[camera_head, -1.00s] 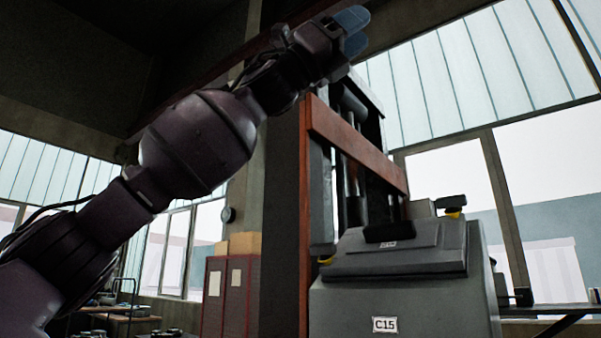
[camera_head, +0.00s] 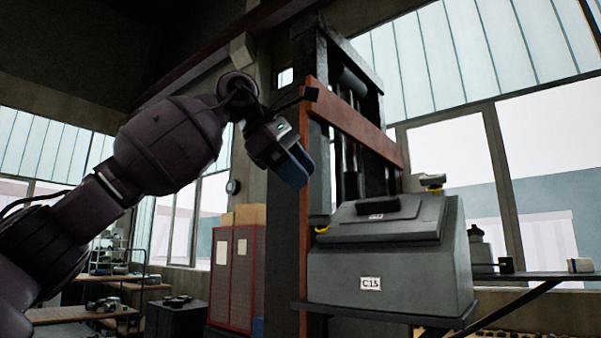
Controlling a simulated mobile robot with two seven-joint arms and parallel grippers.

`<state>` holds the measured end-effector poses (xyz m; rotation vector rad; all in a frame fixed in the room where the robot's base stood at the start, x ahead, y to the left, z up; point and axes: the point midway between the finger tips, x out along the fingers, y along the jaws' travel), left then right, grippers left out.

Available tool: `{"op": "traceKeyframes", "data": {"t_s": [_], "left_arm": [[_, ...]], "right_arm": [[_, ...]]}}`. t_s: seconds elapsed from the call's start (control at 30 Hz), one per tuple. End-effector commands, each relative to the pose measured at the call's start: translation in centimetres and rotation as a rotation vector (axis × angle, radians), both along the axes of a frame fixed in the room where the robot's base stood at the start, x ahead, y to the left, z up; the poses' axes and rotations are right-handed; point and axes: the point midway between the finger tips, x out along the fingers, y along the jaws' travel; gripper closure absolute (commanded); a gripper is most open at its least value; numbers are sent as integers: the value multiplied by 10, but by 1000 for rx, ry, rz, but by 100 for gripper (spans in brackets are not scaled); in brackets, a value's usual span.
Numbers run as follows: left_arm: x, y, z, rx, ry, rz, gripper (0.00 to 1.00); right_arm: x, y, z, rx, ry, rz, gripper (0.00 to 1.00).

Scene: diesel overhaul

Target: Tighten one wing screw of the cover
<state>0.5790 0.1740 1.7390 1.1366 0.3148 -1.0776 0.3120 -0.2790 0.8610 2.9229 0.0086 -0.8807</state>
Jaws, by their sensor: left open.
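The grey cover (camera_head: 375,228) lies on top of a grey housing (camera_head: 390,273) with a label that looks like "C15". A black handle (camera_head: 375,205) sits on the cover. A small yellow part (camera_head: 321,230) shows at the cover's left edge, and a grey piece with a yellow foot (camera_head: 432,182) shows at its upper right; they may be wing screws, but are too small to tell. My left gripper (camera_head: 295,165), with blue fingers, is open and empty. It points down and right, up and to the left of the cover, apart from it. My right gripper is out of view.
A press-like frame with an orange-red crossbeam (camera_head: 352,133) stands behind the housing. A red cabinet (camera_head: 236,275) with boxes on top stands to the left. The space above the cover's front is clear.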

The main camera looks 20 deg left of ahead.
Motion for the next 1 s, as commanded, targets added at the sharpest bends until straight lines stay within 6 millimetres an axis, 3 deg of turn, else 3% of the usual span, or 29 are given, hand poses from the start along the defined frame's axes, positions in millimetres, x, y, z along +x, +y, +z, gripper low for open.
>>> {"op": "traceKeyframes", "data": {"t_s": [1.0], "left_arm": [[4,-2,-7,-453,165,647,56]], "right_arm": [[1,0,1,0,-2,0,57]]}}
